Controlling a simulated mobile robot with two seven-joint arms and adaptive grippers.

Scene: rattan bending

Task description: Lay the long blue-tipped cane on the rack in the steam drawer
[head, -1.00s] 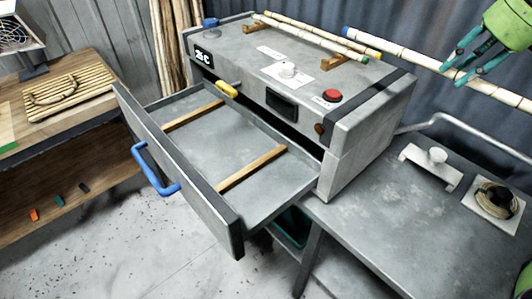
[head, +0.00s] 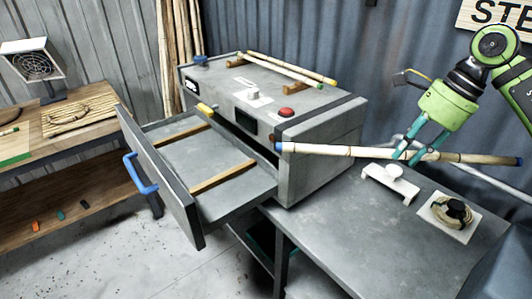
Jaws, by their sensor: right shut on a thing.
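The long blue-tipped cane (head: 340,151) is pale bamboo with a blue tip at each end. My right gripper (head: 412,151) is shut on it right of its middle. The cane is held roughly level in front of the steam box's right side, its left tip close to the drawer's right rear corner in the picture. The steam drawer (head: 168,191) is pulled open. The rack in it shows as two wooden slats (head: 222,177) across the grey floor, with nothing lying on them. My left gripper is not in view.
The grey steam box (head: 320,130) carries two other canes (head: 285,66) on top, plus a red button (head: 286,113). A white knobbed fixture (head: 391,183) and a coil on a plate (head: 452,213) stand on the grey bench (head: 345,236). A wooden bench (head: 90,148) is at left.

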